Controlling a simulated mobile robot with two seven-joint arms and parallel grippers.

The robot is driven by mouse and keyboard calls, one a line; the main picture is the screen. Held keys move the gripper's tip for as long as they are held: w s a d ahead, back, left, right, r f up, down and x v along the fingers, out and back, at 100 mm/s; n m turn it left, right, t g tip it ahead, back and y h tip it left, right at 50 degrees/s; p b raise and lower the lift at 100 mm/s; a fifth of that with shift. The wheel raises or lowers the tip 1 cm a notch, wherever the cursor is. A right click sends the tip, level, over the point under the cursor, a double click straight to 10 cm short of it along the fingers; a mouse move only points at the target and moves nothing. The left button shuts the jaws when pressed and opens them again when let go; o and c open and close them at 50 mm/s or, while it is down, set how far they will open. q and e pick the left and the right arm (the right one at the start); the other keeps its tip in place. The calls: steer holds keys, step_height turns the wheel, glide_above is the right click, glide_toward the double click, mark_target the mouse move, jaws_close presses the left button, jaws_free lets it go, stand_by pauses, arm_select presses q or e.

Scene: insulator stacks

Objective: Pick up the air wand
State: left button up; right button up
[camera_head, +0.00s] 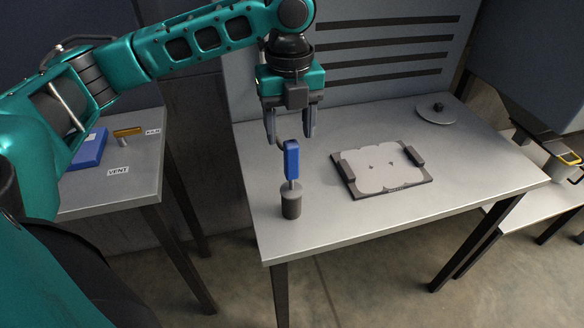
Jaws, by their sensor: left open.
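The air wand (291,160) has a blue handle and stands upright in a grey cylindrical holder (291,203) near the front left of the grey table (400,212). My left gripper (290,132) points down just above the blue handle, with its two dark fingers apart. It holds nothing. From this view I cannot tell whether the fingertips reach around the top of the handle or hang behind it. My right gripper is not in view.
A plate with a pale sheet and dark side blocks (384,170) lies mid-table. A round disc with a knob (436,115) lies at the back right. A slotted panel (385,48) stands behind. A left table (132,188) carries a blue box (88,150).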

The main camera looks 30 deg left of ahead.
mark_target(291, 143)
arm_select(q)
steer(key=shift+s+d+f+b, duration=0.1)
steer(key=shift+f+b, duration=0.1)
steer(key=shift+f, duration=1.35)
steer(key=shift+s+d+f+b, duration=0.1)
steer(key=shift+f+b, duration=0.05)
steer(key=shift+f, duration=1.4)
steer(key=shift+c, duration=0.3)
jaws_close()
